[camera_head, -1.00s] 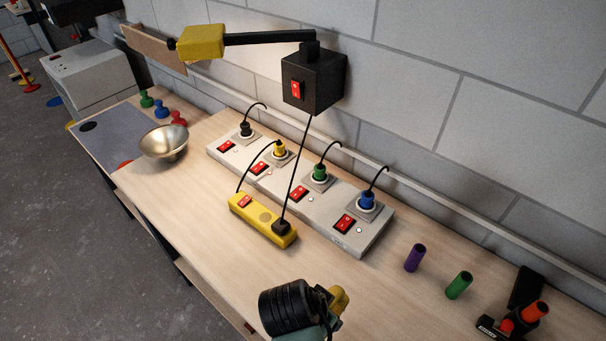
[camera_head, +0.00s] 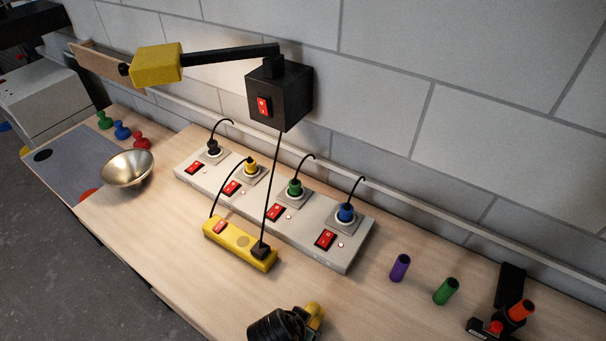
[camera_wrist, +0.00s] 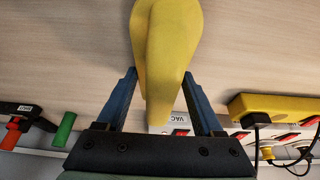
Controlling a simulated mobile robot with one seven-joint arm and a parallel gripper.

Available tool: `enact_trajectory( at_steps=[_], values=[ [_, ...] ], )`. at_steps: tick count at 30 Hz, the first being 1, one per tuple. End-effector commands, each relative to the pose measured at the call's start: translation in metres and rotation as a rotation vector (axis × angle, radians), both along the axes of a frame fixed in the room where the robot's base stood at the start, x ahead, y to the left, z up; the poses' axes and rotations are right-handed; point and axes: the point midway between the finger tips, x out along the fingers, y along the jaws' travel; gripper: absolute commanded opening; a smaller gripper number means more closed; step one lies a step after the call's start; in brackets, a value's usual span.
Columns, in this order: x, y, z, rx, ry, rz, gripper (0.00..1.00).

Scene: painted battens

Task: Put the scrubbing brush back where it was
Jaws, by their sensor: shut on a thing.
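A smooth yellow rounded thing (camera_wrist: 165,45) is between the two blue-grey fingers of my gripper (camera_wrist: 160,85) in the wrist view. It is wide at the top of that picture and narrows towards the palm. It is probably the scrubbing brush, but no bristles show and its far end is cut off. My gripper is shut on it. In the head view, the yellow thing (camera_head: 316,313) shows only as a small part beside my black wrist at the bottom edge, over the front of the bench; the fingers are hidden there.
The wooden bench (camera_head: 150,235) holds a grey socket strip (camera_head: 345,258) with several plugs, a yellow power strip (camera_head: 240,243) and a metal bowl (camera_head: 127,168). Purple (camera_head: 400,268) and green (camera_head: 446,291) cylinders stand at right. A black box with a yellow-ended arm (camera_head: 280,95) overhangs the bench.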

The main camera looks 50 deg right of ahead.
Motion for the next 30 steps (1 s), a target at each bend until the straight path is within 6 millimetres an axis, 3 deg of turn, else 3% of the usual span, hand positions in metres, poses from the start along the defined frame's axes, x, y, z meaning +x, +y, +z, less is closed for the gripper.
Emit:
enact_trajectory(
  at_steps=[13, 14, 18, 30],
  values=[
    [0.0002, -0.0002, -0.0097, -0.001, -0.001, -0.001, 0.17],
    [0.0, -0.0001, -0.0091, -0.001, 0.0, -0.001, 0.72],
    [-0.0001, -0.0001, -0.0085, 0.0, 0.0, -0.001, 0.97],
    [0.0, 0.0008, -0.003, -0.001, -0.001, 0.0, 0.99]
  ],
)
